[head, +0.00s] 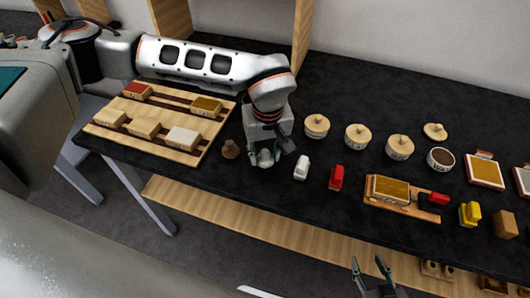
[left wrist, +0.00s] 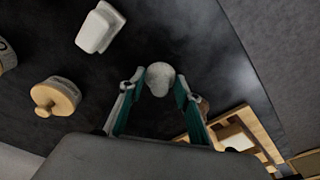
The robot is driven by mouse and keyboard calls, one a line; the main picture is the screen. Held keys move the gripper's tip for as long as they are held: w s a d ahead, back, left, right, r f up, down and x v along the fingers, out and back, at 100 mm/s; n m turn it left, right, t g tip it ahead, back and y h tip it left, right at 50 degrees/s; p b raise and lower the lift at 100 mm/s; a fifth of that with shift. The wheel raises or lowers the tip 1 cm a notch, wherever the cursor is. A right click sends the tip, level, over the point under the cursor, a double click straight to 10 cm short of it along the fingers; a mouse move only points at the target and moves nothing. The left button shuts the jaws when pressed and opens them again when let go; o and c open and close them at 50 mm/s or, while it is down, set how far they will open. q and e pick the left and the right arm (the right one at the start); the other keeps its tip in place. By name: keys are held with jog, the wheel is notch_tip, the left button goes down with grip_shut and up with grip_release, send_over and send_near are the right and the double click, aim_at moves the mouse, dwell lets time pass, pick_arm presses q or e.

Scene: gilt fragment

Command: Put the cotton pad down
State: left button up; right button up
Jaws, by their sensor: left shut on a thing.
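The cotton pad (left wrist: 160,78) is a pale, rounded, whitish thing between the fingertips of my left gripper (left wrist: 159,88) in the left wrist view. The gripper is shut on it. In the head view my left gripper (head: 264,158) points down over the black table, between a wooden board and a white block. The pad is mostly hidden there by the fingers. I cannot tell whether the pad touches the table. My right gripper (head: 368,262) is at the bottom of the head view, in front of the table edge, with its fingers apart and nothing between them.
A wooden board (head: 205,146) with several blocks lies left. A small brown thing (head: 230,149) stands close beside my left gripper. A white block (head: 301,168) and red block (head: 336,178) stand right of it. Several lidded pots (head: 357,136) stand behind. Bare table (head: 270,205) lies in front.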

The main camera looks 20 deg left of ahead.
aim_at(266, 162)
pick_arm(q)
jog(key=shift+f, duration=0.1)
jog(key=o, duration=1)
jog(key=shift+r, duration=0.35)
jog(key=r, duration=0.3)
jog(key=s+r, duration=0.1)
jog(key=r, duration=0.3)
jog(key=r+b, duration=0.1)
jog(key=r, duration=0.3)
jog(key=shift+s+d+r, duration=0.15)
jog(key=shift+d+r, duration=0.1)
jog(key=shift+d, duration=0.1)
